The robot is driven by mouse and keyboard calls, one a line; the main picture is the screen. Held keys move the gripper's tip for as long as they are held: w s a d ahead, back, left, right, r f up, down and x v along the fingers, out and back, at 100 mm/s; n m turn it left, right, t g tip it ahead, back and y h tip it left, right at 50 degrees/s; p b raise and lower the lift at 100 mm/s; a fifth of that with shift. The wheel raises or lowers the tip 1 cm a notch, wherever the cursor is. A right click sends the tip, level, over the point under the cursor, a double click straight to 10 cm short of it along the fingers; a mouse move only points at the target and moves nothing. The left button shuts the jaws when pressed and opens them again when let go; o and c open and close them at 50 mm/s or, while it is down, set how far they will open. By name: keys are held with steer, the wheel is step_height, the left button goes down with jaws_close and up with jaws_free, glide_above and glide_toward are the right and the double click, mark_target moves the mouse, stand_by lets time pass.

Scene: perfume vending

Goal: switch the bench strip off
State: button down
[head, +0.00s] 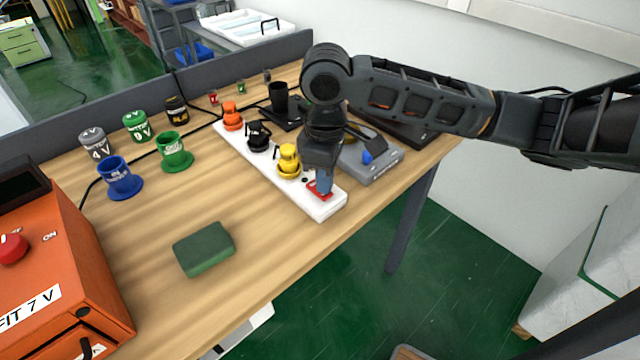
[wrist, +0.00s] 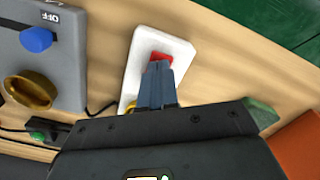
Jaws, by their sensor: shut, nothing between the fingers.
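The bench strip (head: 332,207) is a long white power strip lying on the wooden bench. It carries an orange, a black and a yellow plug, and a red switch (head: 314,192) at its near end. My gripper (head: 323,190) is shut and empty, pointing down with its fingertips at the red switch. In the wrist view the closed fingers (wrist: 159,76) reach the red switch (wrist: 160,58) and hide part of it. I cannot tell whether they touch or press it, nor which way the rocker is tilted.
A grey box with a blue knob (head: 367,157) stands right of the strip. A green block (head: 204,249) and an orange machine (head: 60,270) are at the left. Blue (head: 120,182) and green (head: 174,152) plug-like pieces stand behind. Bare wood lies between the block and strip.

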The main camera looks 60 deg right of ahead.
steer(key=shift+r+p, duration=2.15)
steer(key=shift+r, duration=0.9)
